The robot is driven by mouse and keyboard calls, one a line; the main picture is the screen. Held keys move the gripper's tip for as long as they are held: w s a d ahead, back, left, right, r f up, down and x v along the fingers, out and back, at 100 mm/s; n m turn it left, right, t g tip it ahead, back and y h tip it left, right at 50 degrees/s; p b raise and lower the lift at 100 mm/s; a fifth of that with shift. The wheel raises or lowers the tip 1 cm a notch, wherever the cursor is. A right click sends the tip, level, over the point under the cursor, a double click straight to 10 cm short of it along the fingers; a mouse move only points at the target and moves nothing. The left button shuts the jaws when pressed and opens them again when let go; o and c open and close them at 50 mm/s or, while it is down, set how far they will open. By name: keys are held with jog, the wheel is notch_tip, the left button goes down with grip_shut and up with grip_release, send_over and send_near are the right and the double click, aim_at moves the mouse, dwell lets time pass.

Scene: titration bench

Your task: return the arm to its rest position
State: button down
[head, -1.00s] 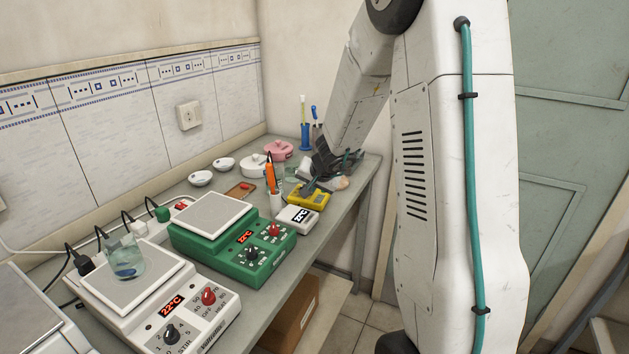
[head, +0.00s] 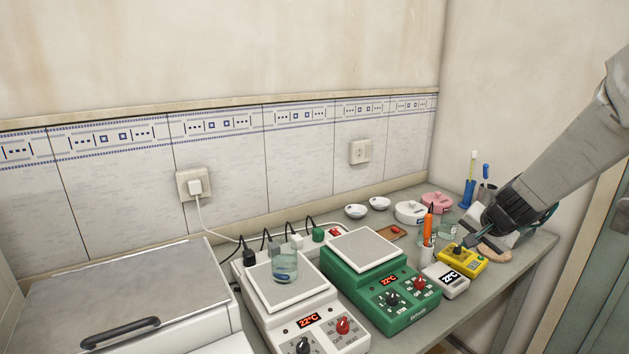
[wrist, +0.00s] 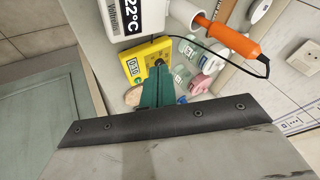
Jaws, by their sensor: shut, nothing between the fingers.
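My gripper (head: 474,238) hangs at the right end of the bench in the head view, at the end of my grey arm. It is shut and empty, just above or beside the yellow meter (head: 461,259); I cannot tell whether it touches it. In the wrist view the green fingers (wrist: 158,84) are together, with the yellow meter (wrist: 146,58) just past their tips. The fingers hide part of the meter's lower side.
A white 22°C meter (head: 446,281), an orange-handled probe (head: 428,224) and a green stirrer (head: 375,275) stand left of my gripper. A beaker (head: 285,264) sits on the white stirrer (head: 297,295). Pink (head: 436,203) and white (head: 410,212) lidded pots stand behind. Space above the bench is clear.

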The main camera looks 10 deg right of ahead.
jog(key=shift+n+g+y, duration=0.7)
jog(key=shift+g+y, duration=0.1)
jog(key=shift+y, duration=0.1)
jog(key=s+a, duration=0.2)
jog(key=s+a+f, duration=0.1)
jog(key=s+a, duration=0.1)
jog(key=shift+s+a, duration=0.1)
jog(key=s+a+r+n+g, duration=0.1)
jog(key=s+a+r+n, duration=0.2)
jog(key=s, duration=0.6)
jog(key=s+a+r+n+g+h, duration=0.1)
jog(key=s+a+r+n, duration=0.2)
jog(key=s+a, duration=0.3)
jog(key=s+a+r+n+g, duration=0.2)
jog(key=s+a+r+n, duration=0.1)
jog(key=s, duration=1)
jog(key=shift+a+r, duration=0.85)
